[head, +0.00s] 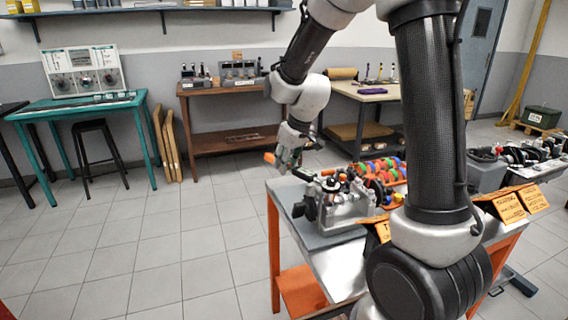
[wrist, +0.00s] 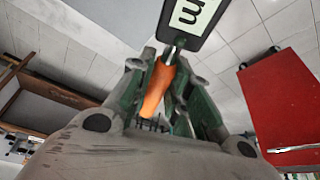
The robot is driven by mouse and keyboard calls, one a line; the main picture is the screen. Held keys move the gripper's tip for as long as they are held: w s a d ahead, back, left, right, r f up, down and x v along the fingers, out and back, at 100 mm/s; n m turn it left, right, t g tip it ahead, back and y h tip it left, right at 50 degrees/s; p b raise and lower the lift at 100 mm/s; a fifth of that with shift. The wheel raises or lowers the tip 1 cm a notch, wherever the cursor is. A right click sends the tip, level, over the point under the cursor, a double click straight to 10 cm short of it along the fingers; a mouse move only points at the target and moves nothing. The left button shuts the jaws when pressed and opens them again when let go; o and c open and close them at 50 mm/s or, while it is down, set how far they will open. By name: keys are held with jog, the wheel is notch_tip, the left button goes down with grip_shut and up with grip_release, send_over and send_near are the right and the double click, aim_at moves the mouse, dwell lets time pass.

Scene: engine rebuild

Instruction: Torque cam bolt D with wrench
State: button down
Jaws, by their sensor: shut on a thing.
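My gripper (head: 285,163) is at the left end of the engine on the workbench, beside and a little above it. It is shut on an orange handle (wrist: 156,90), which I take to be the wrench's; it also shows in the head view (head: 269,158). A black piece with a white marked label (wrist: 190,14) is just beyond the handle in the wrist view. The grey engine (head: 345,208) has dark round parts on its side. Cam bolt D cannot be made out, and I cannot tell whether the wrench touches any bolt.
The grey-topped workbench (head: 290,192) has orange legs. Several coloured rings (head: 378,168) stand behind the engine. Orange tags (head: 510,207) are to the right of my arm. A red surface (wrist: 285,100) fills the wrist view's right side. Open tiled floor (head: 170,250) lies left of the bench.

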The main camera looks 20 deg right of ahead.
jog(key=shift+w+d, duration=0.1)
jog(key=shift+d, duration=0.05)
jog(key=shift+w+d+m, duration=0.25)
jog(key=shift+d+m, duration=0.35)
jog(key=shift+d+r+h, duration=0.1)
jog(key=shift+d+h, duration=0.05)
jog(key=shift+h, duration=0.15)
jog(key=shift+w+d+m, duration=0.25)
jog(key=shift+d+m, duration=0.25)
jog(key=shift+d, duration=0.15)
jog(key=shift+d+m+t, duration=0.3)
dwell(1.0)
jog(key=shift+w+d+m+h, duration=0.2)
jog(key=shift+d+m+h, duration=0.4)
jog(key=shift+d+m, duration=0.85)
dwell(3.5)
